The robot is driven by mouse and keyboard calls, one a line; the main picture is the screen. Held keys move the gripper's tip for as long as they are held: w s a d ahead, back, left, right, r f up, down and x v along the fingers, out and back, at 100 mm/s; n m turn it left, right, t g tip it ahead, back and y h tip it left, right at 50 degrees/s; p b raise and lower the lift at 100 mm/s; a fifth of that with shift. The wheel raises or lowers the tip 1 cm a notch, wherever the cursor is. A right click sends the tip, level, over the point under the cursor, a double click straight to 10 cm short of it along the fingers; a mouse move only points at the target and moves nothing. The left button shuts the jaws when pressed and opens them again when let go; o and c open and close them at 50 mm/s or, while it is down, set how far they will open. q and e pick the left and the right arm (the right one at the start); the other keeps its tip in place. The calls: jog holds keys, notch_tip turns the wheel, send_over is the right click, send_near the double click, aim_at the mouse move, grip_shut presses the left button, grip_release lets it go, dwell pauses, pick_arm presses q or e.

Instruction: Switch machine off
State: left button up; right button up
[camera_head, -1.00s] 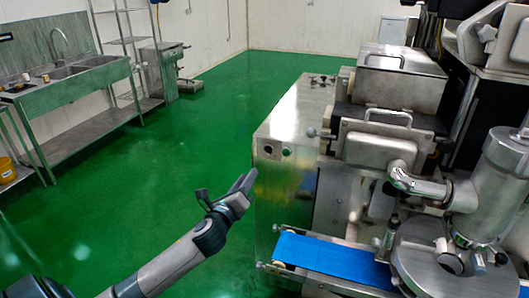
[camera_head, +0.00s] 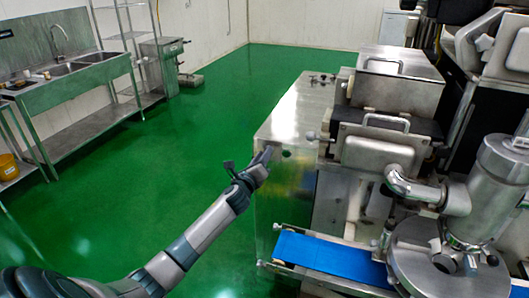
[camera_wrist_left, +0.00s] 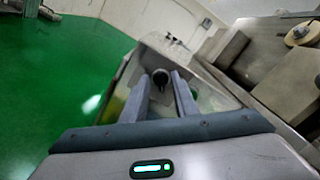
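The encrusting machine (camera_head: 290,112) is a steel body with a tall side panel facing my left gripper. My left gripper (camera_head: 264,156) is at the upper part of that panel and covers the dark round knob there in the head view. A small dark button (camera_head: 287,153) shows just right of the fingertips. In the left wrist view, my left gripper (camera_wrist_left: 160,80) has its two fingers apart. The black knob (camera_wrist_left: 160,76) shows between the fingertips; contact cannot be told. My right gripper is not in view.
A blue conveyor belt (camera_head: 330,258) sticks out low on the machine, below and right of the gripper. A steel sink table (camera_head: 75,72) and a shelf rack stand at the far left. Green floor (camera_head: 215,110) left of the machine is clear.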

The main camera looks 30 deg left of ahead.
pick_arm(q)
jog(key=shift+w+a, duration=0.15)
jog(key=shift+w, duration=0.55)
grip_shut()
jog(key=shift+n, duration=0.3)
jog(key=shift+f+n+b, duration=0.2)
jog(key=shift+n+b, duration=0.1)
jog(key=shift+n, duration=2.65)
jog(key=shift+f+n+b, duration=0.25)
jog(key=shift+n+b, duration=0.1)
jog(key=shift+n, duration=2.55)
jog(key=shift+f+n+b, duration=0.2)
jog(key=shift+n+b, duration=0.1)
jog(key=shift+n, duration=2.65)
